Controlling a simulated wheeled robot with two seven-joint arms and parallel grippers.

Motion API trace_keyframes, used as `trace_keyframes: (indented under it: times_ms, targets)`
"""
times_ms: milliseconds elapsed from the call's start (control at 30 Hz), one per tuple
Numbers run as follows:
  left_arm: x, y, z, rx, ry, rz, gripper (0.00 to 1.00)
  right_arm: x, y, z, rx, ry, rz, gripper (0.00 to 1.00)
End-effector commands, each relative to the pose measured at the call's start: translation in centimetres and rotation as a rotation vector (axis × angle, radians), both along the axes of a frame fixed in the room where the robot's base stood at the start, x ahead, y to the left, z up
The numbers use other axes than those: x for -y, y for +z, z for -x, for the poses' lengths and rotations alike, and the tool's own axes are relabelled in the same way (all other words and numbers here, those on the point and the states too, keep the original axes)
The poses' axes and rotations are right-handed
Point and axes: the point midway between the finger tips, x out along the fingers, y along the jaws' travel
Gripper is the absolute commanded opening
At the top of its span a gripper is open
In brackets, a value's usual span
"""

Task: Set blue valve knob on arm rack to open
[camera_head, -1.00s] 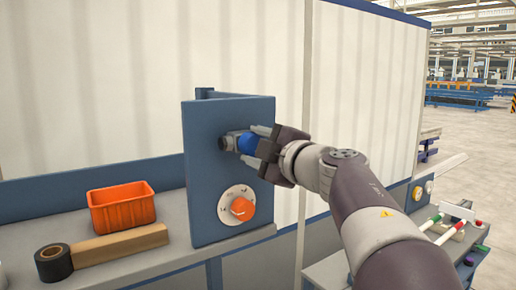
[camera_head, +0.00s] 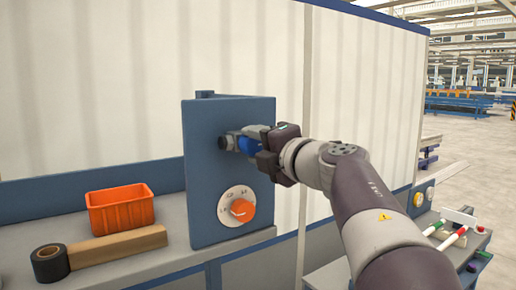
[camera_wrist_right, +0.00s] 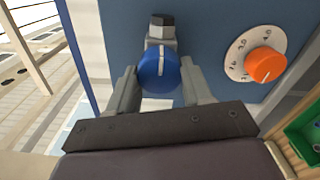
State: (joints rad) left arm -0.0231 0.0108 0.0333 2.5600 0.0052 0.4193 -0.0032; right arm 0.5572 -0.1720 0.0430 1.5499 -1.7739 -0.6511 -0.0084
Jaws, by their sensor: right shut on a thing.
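The blue valve knob (camera_head: 248,146) sits on a grey fitting on the front of the blue panel (camera_head: 200,200). In the right wrist view the round blue knob (camera_wrist_right: 160,70) has a pale line across its face, running roughly up and down in the picture. My right gripper (camera_head: 258,146) is shut on the knob, with a grey finger at each side of it (camera_wrist_right: 158,85). In the head view the gripper hides part of the knob. My left gripper is not in view.
An orange dial (camera_head: 240,210) with a marked white ring is lower on the panel. An orange bin (camera_head: 122,210), a wooden block (camera_head: 118,246) and a dark tape roll (camera_head: 50,263) lie on the bench to the left. A green bin (camera_wrist_right: 305,135) shows in the wrist view.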

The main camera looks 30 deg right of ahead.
Motion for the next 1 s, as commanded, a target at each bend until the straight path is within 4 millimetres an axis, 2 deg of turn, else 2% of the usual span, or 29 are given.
trace_keyframes:
  times_ms: [500, 533, 600, 867, 1000]
  targets:
    - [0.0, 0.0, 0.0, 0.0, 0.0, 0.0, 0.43, 0.0, 0.5, 0.1, 0.011, -0.003, 0.02, 0.19]
    - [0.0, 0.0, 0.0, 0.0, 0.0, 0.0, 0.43, 0.0, 0.5, 0.1, 0.011, -0.003, 0.02, 0.56]
    - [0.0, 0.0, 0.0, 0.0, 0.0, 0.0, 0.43, 0.0, 0.5, 0.1, 0.01, -0.003, 0.019, 0.75]
    - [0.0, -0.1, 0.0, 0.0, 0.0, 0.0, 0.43, 0.0, 0.2, 0.1, 0.006, -0.001, 0.018, 0.75]
    - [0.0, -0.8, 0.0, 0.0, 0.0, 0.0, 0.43, 0.2, -0.1, 1.2, 0.006, -0.003, 0.02, 0.75]
